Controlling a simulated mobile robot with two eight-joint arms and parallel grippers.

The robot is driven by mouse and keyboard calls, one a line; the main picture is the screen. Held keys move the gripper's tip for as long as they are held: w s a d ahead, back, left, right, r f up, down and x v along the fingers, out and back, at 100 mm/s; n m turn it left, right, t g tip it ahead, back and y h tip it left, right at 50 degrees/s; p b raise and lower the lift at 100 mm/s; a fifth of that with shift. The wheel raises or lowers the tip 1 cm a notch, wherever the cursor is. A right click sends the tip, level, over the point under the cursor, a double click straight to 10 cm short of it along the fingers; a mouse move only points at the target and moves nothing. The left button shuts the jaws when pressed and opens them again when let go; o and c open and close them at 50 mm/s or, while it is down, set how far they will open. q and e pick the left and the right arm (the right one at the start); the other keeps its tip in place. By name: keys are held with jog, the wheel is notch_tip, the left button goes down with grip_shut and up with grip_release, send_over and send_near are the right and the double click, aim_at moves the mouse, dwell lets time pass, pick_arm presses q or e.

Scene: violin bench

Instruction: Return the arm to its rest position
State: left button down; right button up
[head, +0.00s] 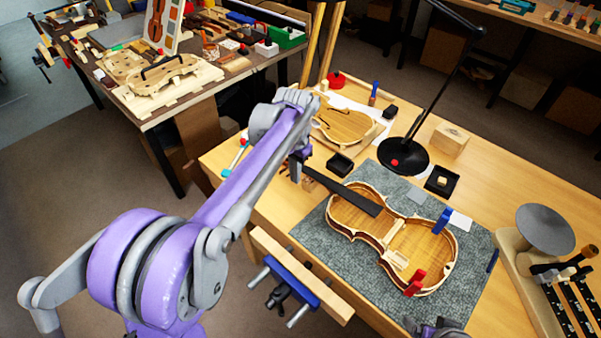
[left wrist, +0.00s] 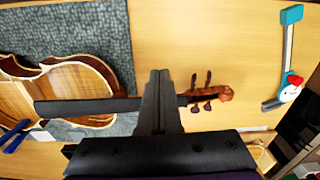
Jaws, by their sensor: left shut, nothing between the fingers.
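My left arm (head: 250,170) reaches from the lower left over the bench. Its gripper (head: 297,168) is shut and empty, at the scroll end of the violin's neck. In the left wrist view the closed fingers (left wrist: 157,95) cover part of the neck between the dark fingerboard (left wrist: 85,106) and the pegbox with its pegs (left wrist: 208,94). I cannot tell how large the gap to the neck is. The open-topped violin body (head: 408,238) lies on a grey mat (head: 473,270), with a blue clamp (head: 442,221) and a red clamp (head: 415,282) on its rim.
A black lamp (head: 403,157), small black trays (head: 340,164) and a violin plate (head: 343,125) stand behind the violin. A vise (head: 290,285) juts from the bench's front edge. A round grey disc (head: 545,228) stands at the right. A cluttered second bench (head: 165,112) is at the back left.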

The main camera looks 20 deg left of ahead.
pick_arm(q)
jog(key=shift+d+r, duration=0.1)
jog(key=shift+r, duration=0.1)
pick_arm(e)
jog(key=shift+w, duration=0.1)
pick_arm(q)
jog(key=s+d+n+t+p, duration=0.3)
jog(key=s+t+p, duration=0.1)
jog(key=s, duration=2)
jog(key=shift+r+t+p, duration=0.15)
jog(key=shift+t+p, duration=0.2)
jog(key=shift+t, duration=0.35)
pick_arm(e)
jog(key=r, duration=0.2)
jog(key=w+r, duration=0.1)
jog(key=r, duration=0.2)
jog(key=shift+w+r, duration=0.15)
jog(key=shift+r, duration=0.05)
